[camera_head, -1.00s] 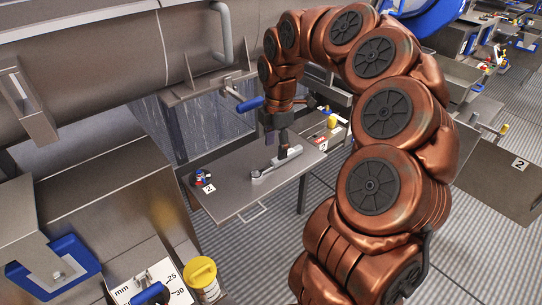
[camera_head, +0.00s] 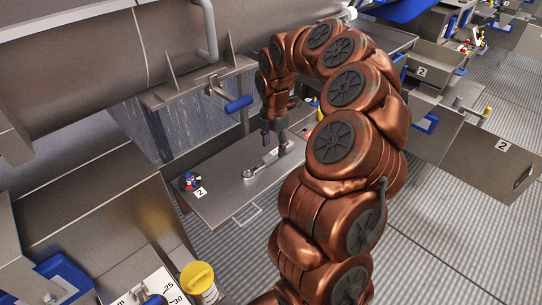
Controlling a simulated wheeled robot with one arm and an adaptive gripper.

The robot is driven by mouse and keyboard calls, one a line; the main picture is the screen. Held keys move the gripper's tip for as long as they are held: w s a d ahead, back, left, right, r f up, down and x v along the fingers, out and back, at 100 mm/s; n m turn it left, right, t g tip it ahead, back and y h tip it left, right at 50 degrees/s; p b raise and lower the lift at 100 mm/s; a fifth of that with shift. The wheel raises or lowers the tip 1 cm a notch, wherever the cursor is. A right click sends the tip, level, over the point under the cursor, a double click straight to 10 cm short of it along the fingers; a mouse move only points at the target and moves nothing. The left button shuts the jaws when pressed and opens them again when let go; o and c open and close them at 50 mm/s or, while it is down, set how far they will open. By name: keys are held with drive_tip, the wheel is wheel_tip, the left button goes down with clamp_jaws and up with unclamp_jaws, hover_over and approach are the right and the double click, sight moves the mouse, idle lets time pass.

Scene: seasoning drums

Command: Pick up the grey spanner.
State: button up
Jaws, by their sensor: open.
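The grey spanner (camera_head: 262,163) lies on a metal table (camera_head: 228,185) in the middle of the view, its rounded head towards the left. My copper-coloured arm reaches over from the right and bends down to the table. My gripper (camera_head: 274,146) is open and points down at the spanner's right part. Its fingers partly cover that end of the spanner. I cannot tell whether the fingers touch it.
A small blue and red item (camera_head: 188,181) and a label marked 2 (camera_head: 201,193) are at the table's left edge. A yellow-capped container (camera_head: 199,280) stands at lower left. A large metal drum (camera_head: 95,60) with a blue handle (camera_head: 238,104) hangs behind the table.

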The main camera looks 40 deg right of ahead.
drive_tip(key=shift+s+f, duration=0.1)
drive_tip(key=shift+f, duration=1.3)
clamp_jaws()
